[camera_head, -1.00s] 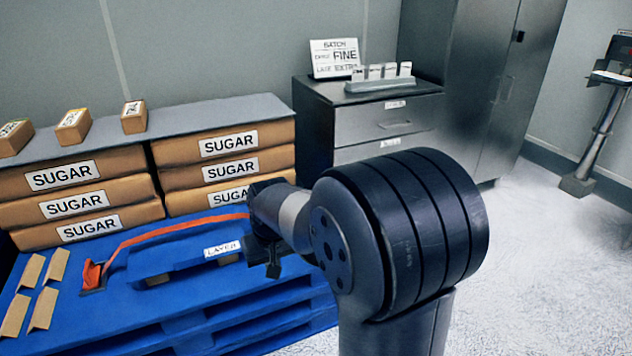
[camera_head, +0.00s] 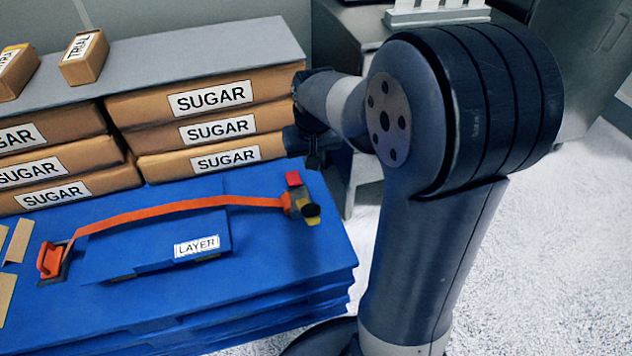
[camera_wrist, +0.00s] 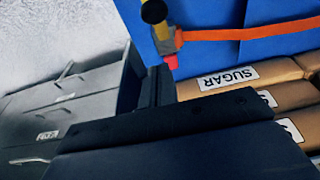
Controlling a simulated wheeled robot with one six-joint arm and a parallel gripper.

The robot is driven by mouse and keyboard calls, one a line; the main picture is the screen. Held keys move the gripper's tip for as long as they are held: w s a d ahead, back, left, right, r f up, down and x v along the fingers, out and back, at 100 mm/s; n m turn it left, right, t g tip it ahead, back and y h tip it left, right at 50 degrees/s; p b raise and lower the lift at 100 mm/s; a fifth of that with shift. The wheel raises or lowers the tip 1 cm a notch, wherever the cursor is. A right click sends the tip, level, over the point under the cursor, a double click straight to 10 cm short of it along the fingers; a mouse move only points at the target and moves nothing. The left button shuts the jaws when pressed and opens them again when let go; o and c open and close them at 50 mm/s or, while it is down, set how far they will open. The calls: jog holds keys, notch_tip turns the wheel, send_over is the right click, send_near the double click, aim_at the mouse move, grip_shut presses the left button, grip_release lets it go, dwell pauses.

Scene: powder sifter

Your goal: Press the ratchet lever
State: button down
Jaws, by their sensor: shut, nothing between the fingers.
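The ratchet (camera_head: 299,204) sits at the right end of the orange strap (camera_head: 180,210) on the blue pallet. It has a red tab, a yellow part and a black round knob. The ratchet also shows at the top of the wrist view (camera_wrist: 163,36), just past my fingertips. Which part is the lever is hard to tell. My gripper (camera_head: 314,162) hangs above and slightly right of the ratchet in the head view, apart from it. It is shut and empty; its fingers (camera_wrist: 155,86) show in the wrist view.
A red-orange buckle (camera_head: 50,260) holds the strap's left end. A blue board with a LAYER label (camera_head: 196,247) lies under the strap. A grey drawer cabinet (camera_wrist: 60,112) stands nearby.

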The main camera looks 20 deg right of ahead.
dwell(0.3)
jog(key=b, duration=0.3)
send_over(310, 204)
jog(key=w, duration=0.1)
jog(key=x, duration=0.3)
jog(key=s+x, duration=0.1)
jog(key=x, duration=0.2)
jog(key=s+x, duration=0.1)
jog(key=x, duration=0.2)
jog(key=shift+w+f, duration=0.1)
jog(key=shift+f, duration=0.2)
jog(key=shift+s+f+b, duration=0.25)
jog(key=shift+f+b, duration=0.05)
jog(key=shift+f, duration=0.3)
jog(key=shift+s+f+b, duration=0.2)
jog(key=shift+f+b, duration=0.05)
jog(key=shift+f, duration=0.35)
jog(key=shift+s+f, duration=0.5)
jog(key=shift+f, duration=0.2)
jog(key=shift+b, duration=0.35)
